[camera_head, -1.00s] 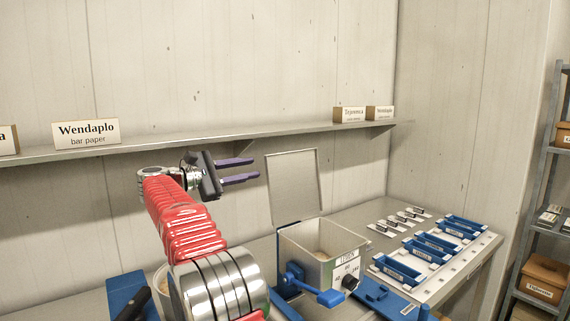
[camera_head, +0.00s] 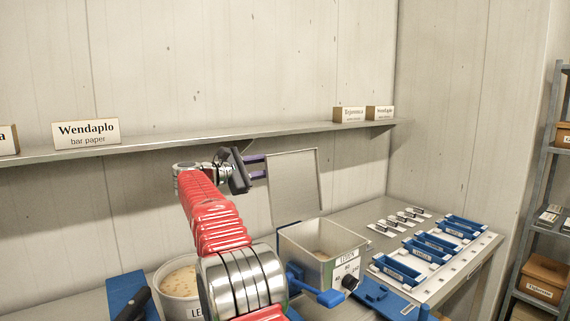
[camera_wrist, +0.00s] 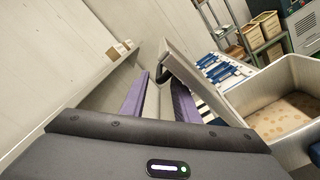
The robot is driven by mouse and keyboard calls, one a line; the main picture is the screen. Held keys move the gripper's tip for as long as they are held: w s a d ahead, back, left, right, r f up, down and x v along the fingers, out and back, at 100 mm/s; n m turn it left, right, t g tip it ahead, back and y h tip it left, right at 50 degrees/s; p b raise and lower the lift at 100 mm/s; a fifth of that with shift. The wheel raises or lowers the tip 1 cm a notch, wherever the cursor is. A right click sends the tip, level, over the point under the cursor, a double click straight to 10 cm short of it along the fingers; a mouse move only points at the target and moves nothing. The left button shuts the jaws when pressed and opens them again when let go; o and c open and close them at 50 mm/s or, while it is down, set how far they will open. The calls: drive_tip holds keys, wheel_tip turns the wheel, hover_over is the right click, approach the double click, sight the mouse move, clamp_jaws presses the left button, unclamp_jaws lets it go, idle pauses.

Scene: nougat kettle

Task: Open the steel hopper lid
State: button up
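The steel hopper (camera_head: 318,258) stands on the counter, labelled LEMON, with its mouth uncovered and pale contents inside. Its steel lid (camera_head: 294,187) stands raised, nearly upright, at the hopper's back left edge. My gripper (camera_head: 264,167) is at the lid's left edge, its fingertips apparently passing behind the lid. In the wrist view my gripper (camera_wrist: 160,90) has its two purple fingers apart with nothing between them. The lid (camera_wrist: 197,75) is seen there nearly edge-on, right of the fingers, with a dark handle (camera_wrist: 165,72) on its back. Whether a finger touches the lid cannot be told.
A blue lever (camera_head: 318,293) sits at the hopper's front. A white tub (camera_head: 180,283) stands left, partly behind my arm. Blue trays (camera_head: 398,268) lie on a white board at right. A shelf with label cards (camera_head: 86,133) runs along the wall behind my gripper.

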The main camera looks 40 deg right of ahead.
sight(285, 161)
drive_tip(key=shift+s+d, duration=0.15)
drive_tip(key=shift+d, duration=2.55)
drive_tip(key=shift+r, duration=0.1)
clamp_jaws()
